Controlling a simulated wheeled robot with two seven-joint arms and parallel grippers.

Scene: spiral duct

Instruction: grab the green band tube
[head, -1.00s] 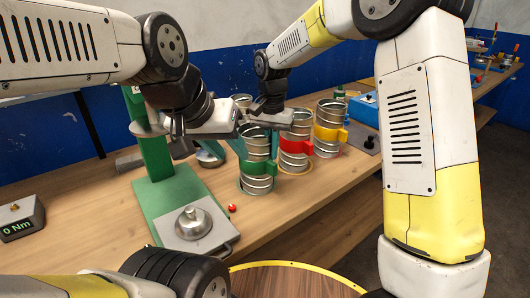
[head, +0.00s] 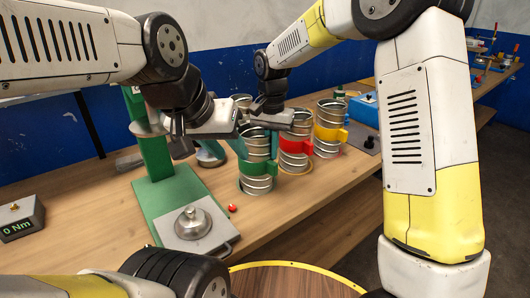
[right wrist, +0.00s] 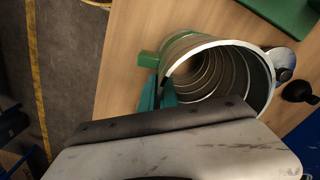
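The green band tube (head: 257,170) is a ribbed metal tube with a green band and side tab. It stands upright on the bench, and its open mouth shows in the right wrist view (right wrist: 225,85). My right gripper (head: 272,144) is over its right rim. In the right wrist view its teal fingers (right wrist: 159,94) sit close together on either side of the tube wall, near the green tab (right wrist: 148,58). My left gripper (head: 240,147) is low at the tube's left side, mostly behind its own hand; its finger opening and contact are hidden.
The red band tube (head: 295,148) and yellow band tube (head: 328,132) stand close to the right. A green stand (head: 155,165) with a grey plate is at the left. A small red ball (head: 232,208) lies in front. A torque display (head: 20,220) sits far left.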

